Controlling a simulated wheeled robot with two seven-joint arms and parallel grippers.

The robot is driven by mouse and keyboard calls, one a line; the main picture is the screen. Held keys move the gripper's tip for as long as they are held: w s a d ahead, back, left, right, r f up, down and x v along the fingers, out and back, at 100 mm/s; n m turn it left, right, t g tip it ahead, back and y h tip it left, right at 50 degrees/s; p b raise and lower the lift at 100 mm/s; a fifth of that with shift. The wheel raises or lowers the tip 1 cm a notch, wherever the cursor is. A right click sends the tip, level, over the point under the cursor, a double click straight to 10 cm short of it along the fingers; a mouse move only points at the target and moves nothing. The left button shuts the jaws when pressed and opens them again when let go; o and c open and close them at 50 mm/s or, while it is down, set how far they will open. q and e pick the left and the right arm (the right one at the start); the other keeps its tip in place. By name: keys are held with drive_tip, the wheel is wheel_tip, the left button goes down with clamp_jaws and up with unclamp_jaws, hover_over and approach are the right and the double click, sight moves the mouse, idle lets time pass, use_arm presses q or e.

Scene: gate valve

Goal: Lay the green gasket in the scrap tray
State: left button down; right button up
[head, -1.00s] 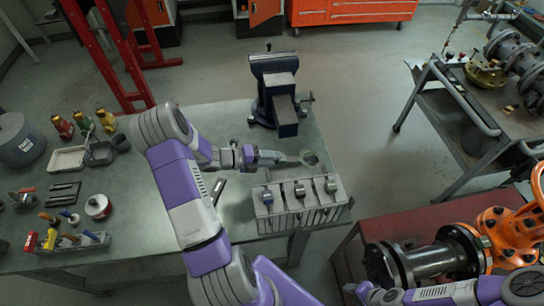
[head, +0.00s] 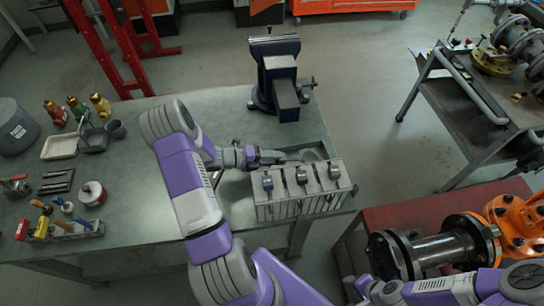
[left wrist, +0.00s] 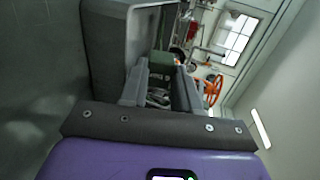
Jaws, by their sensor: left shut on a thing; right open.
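My left gripper (head: 285,157) reaches over the right end of the bench, just behind a rack. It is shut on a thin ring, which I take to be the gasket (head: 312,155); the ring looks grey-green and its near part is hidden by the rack. Around the ring there seems to be a shallow grey tray (head: 315,141); I cannot tell whether the ring touches its floor. In the left wrist view the two fingers (left wrist: 160,92) are close together, with a dark green patch beyond their tips. My right gripper (head: 358,286) is open at the bottom, near the red stand.
The rack (head: 300,190) with several hanging pieces stands directly in front of the left gripper. A blue vise (head: 278,80) stands behind it. An orange valve (head: 515,225) is at right.

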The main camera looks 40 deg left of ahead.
use_arm(q)
drive_tip(key=c, duration=0.8)
unclamp_jaws()
drive_tip(key=shift+o, duration=0.3)
drive_tip(key=shift+s+f, duration=0.1)
drive_tip(key=shift+f, duration=0.1)
drive_tip(key=shift+s, duration=0.15)
drive_tip(key=v, duration=0.6)
drive_tip(key=shift+a+r+p, duration=0.15)
drive_tip(key=shift+r+p, duration=0.1)
drive_tip(key=shift+p, duration=0.15)
drive_tip(key=shift+s+a+r, duration=0.3)
drive_tip(key=shift+s, duration=0.1)
